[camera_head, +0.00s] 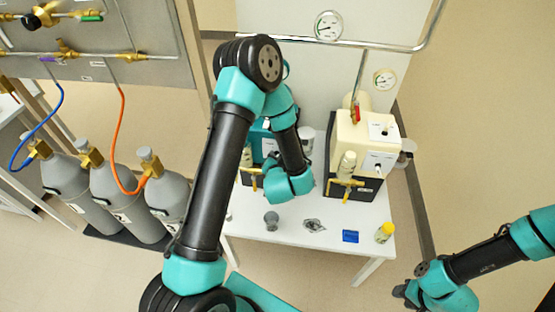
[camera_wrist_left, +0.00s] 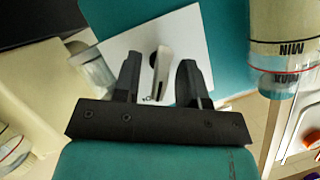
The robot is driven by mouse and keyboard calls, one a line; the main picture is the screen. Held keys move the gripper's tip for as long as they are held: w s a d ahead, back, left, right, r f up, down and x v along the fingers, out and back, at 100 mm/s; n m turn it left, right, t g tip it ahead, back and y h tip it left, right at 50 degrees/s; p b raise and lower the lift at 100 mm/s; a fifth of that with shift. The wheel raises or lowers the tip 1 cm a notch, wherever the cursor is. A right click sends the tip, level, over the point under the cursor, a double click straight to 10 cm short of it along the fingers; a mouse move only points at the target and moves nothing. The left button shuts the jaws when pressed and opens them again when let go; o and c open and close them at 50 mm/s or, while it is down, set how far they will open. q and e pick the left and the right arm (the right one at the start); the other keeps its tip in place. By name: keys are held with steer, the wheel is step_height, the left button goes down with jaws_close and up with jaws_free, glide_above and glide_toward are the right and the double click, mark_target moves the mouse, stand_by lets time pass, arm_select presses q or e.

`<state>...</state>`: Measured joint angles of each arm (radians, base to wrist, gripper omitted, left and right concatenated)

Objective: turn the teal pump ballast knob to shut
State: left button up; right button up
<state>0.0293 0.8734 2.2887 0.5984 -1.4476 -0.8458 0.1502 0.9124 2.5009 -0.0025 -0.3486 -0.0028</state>
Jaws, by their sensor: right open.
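The teal pump (camera_head: 262,142) stands on the white table, largely hidden behind my left arm in the head view. In the left wrist view, its teal face (camera_wrist_left: 222,35) carries a white plate (camera_wrist_left: 118,55) with the ballast knob (camera_wrist_left: 161,70), a pale lever with a dark end. My left gripper (camera_wrist_left: 160,62) faces the plate, its fingers open on either side of the knob, with a visible gap on both sides. Its fingers are hidden in the head view. My right gripper (camera_head: 404,291) is at the lower right, away from the pumps, open and seemingly empty.
A cream pump (camera_head: 368,135) stands right of the teal one. A grey cup (camera_head: 271,220), a blue item (camera_head: 350,236) and a yellow-capped bottle (camera_head: 384,232) lie along the front of the table (camera_head: 305,240). Grey gas cylinders (camera_head: 113,200) stand at left.

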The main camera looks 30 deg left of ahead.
arm_select(q)
jaws_close()
stand_by(0.3)
stand_by(0.4)
steer(key=shift+a+n+h, duration=0.15)
steer(key=shift+n+h, duration=0.75)
steer(key=shift+n, duration=0.3)
steer(key=shift+n+t+h, duration=0.3)
steer(key=shift+n+h, duration=0.2)
steer(key=shift+n, duration=0.3)
jaws_free()
